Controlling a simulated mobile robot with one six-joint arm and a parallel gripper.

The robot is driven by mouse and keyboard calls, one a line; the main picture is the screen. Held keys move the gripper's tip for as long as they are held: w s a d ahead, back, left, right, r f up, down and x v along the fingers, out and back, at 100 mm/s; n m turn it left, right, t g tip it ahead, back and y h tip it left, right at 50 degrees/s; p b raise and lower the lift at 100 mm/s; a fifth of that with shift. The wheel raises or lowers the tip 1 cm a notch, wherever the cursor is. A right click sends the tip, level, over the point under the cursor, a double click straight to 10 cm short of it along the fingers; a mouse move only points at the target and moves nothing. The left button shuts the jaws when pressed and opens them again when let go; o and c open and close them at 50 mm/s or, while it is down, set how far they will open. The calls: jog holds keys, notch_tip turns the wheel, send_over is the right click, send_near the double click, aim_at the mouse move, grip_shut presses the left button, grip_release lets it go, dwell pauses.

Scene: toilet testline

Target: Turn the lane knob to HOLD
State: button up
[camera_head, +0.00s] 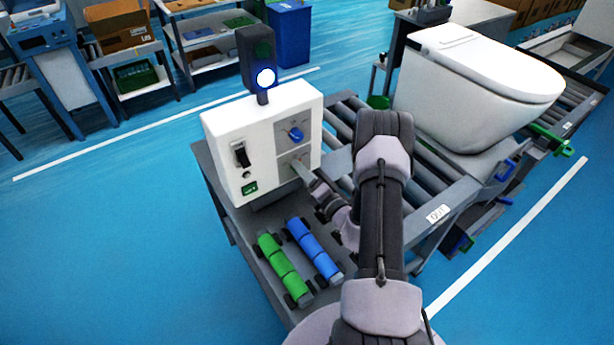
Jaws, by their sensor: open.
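The lane knob (296,134) is a blue knob on a grey plate on the right part of the white control box (222,140). It is small here; I cannot read its labels or which position it points to. My gripper (310,180) is open, below the knob and close to the lower front of the box. It looks apart from the knob. My own arm and wrist partly hide the fingers, and I cannot tell whether a fingertip touches the box.
A signal lamp (258,60) on the box has its lower light lit. A black switch (241,155) and green label sit on the box's left. Green (280,262) and blue (314,250) rollers lie on the shelf below. A white toilet (470,85) stands on the roller conveyor at right.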

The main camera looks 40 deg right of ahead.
jog(key=s+p, duration=0.1)
jog(key=s, duration=1.6)
jog(key=shift+s+a+f, duration=0.15)
jog(key=shift+a+f, duration=0.15)
jog(key=shift+a, duration=0.05)
